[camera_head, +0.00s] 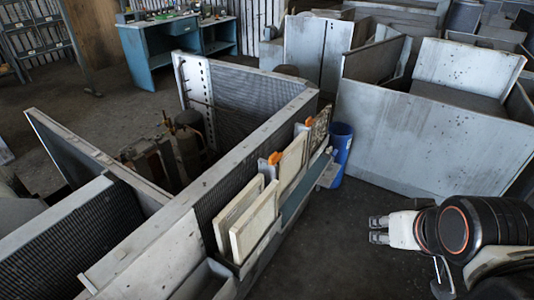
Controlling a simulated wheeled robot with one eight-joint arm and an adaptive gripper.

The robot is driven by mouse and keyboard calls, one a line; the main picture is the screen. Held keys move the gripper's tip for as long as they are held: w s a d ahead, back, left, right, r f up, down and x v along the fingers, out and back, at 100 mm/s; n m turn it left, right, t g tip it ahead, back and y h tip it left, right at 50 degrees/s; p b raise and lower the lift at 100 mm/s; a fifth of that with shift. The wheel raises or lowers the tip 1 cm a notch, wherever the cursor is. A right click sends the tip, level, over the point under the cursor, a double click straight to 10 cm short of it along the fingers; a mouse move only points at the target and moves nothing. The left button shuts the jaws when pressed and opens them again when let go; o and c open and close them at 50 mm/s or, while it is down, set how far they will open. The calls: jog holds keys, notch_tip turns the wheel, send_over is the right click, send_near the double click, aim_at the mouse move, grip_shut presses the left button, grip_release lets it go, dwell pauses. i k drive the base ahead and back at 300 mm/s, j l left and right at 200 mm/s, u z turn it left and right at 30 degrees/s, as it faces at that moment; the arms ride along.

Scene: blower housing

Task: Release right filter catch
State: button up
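Two small orange catches stand on the upper edge of the filter row on the housing (200,195). The right one (308,122) is beside a dark, dirty filter panel (319,130); the left one (275,158) is beside a cream filter panel (292,162). At this size I cannot tell whether either catch is latched. Two more cream panels (254,222) lean in the row nearer to me. My gripper (378,229) is at the lower right, pointing left. Its two fingers show a gap with nothing between them. It is well apart from the catches and filters.
A blue bin (341,150) stands on the floor just beyond the right end of the filter row. Large grey metal panels (430,135) fill the back right. Dark floor (335,235) lies clear between the housing and my gripper. A blue workbench (150,50) is far back.

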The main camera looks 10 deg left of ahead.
aim_at(309, 121)
jog(key=i+l+u, duration=0.25)
jog(key=l+u, duration=0.15)
jog(key=i+l+u, duration=0.15)
jog(key=l+u, duration=0.2)
jog(key=i+l+u, duration=0.1)
jog(key=l+u, duration=0.3)
jog(key=l, duration=0.2)
jog(key=l+u, duration=0.4)
jog(key=l, duration=2.05)
jog(key=u, duration=1.5)
